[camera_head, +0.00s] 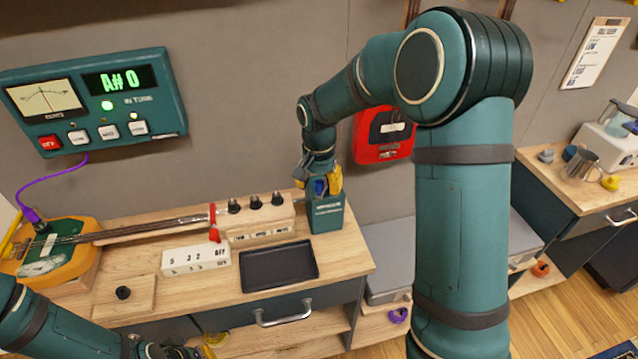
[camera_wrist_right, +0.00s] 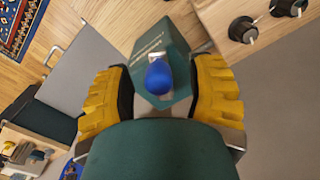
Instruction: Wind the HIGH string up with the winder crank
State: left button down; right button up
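The winder crank (camera_wrist_right: 157,77) shows as a blue knob standing in a dark green holder box (camera_head: 326,211) at the bench's right end. My right gripper (camera_head: 321,184) is at the box's mouth. In the right wrist view its yellow fingers are apart, one on each side of the knob, with gaps visible. The stringed instrument (camera_head: 105,234) lies along the bench, its wooden headstock (camera_head: 262,226) bearing three black tuning pegs (camera_head: 255,202). Peg labels are too small to read surely. The tuner (camera_head: 95,100) reads "A# 0" above "IN TUNE". My left arm enters bottom left; its fingers are not clear.
A black tray (camera_head: 278,265), a white numbered block (camera_head: 196,258) and a wooden board with a black knob (camera_head: 123,293) lie at the bench front. A red case (camera_head: 383,134) hangs on the wall behind my right arm. A second bench (camera_head: 600,185) stands right.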

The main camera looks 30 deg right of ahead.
aim_at(319, 182)
jog(key=shift+r, duration=0.1)
notch_tip(319, 182, up, 12)
dwell(0.6)
dwell(0.4)
